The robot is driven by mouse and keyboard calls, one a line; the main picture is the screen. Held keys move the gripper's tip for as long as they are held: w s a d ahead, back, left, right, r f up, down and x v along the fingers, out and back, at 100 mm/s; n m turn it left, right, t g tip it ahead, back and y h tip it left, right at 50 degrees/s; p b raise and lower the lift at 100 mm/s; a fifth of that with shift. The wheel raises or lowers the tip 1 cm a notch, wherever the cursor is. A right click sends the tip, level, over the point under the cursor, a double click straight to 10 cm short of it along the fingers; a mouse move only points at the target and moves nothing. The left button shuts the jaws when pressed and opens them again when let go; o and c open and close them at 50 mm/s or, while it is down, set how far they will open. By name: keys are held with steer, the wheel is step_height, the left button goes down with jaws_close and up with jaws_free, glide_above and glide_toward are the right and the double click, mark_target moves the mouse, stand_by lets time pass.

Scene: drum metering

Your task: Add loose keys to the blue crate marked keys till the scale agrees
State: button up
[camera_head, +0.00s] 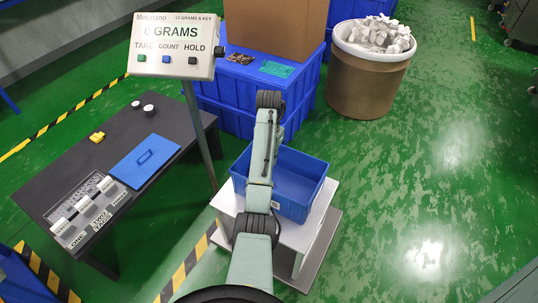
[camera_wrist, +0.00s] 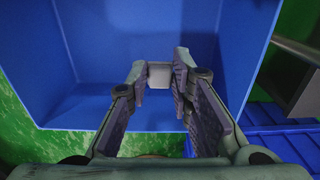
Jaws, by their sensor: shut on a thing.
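My gripper (camera_wrist: 160,80) is shut on a small pale block (camera_wrist: 160,74), seen between the fingertips in the wrist view; I take it for a loose key. Behind it is the inside of a blue crate (camera_wrist: 190,52); how high the block is above the crate floor I cannot tell. In the head view the blue crate (camera_head: 310,168) stands on the white scale (camera_head: 308,232), partly hidden by my arm, and its visible inside looks empty. A small label on it is unreadable. My fingers are hidden there. The scale display (camera_head: 172,33) reads 0 GRAMS, with "10 GRAMS A KEY" above.
A brown drum (camera_head: 362,85) of white pieces (camera_head: 380,36) stands at the back. A dark table (camera_head: 165,120) at left bears a blue panel (camera_head: 145,157), a labelled rack (camera_head: 88,210) and a yellow item (camera_head: 97,137). Blue bins (camera_head: 225,100) stand behind the scale. The floor at right is clear.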

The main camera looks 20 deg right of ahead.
steer(key=shift+f+b, duration=1.7)
steer(key=shift+f, duration=2.8)
steer(key=shift+f+b, duration=1.3)
steer(key=shift+f, duration=1.15)
steer(key=o, duration=0.8)
step_height(320, 180, up, 11)
steer(key=shift+w, duration=0.15)
steer(key=shift+r, duration=0.5)
